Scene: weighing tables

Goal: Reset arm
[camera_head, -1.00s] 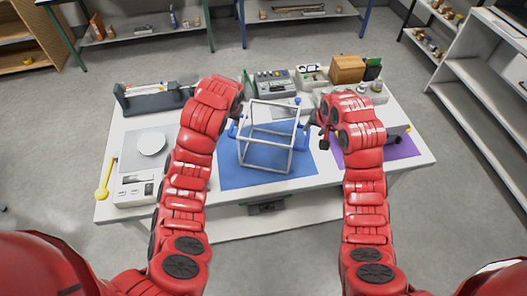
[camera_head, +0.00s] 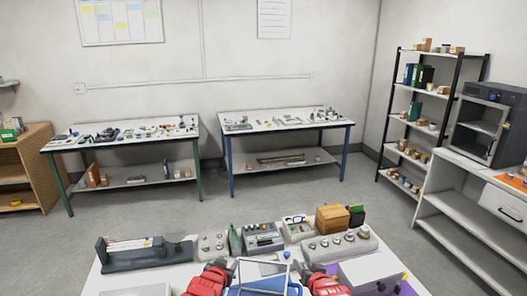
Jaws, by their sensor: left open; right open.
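My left gripper (camera_head: 233,267) is at the bottom edge of the head view, at the end of my red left arm, close to the left side of a pale open frame (camera_head: 263,262). My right gripper (camera_head: 302,268) is at the frame's right side, at the end of my red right arm. Both are small and partly hidden, but open. The lower arms are out of view.
The white table (camera_head: 97,280) bears a dark rack (camera_head: 145,254) at left, a grey meter (camera_head: 263,238), a wooden box (camera_head: 332,219) and a knobbed panel (camera_head: 340,246). Open floor separates it from two back tables. Shelves (camera_head: 465,235) stand at right.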

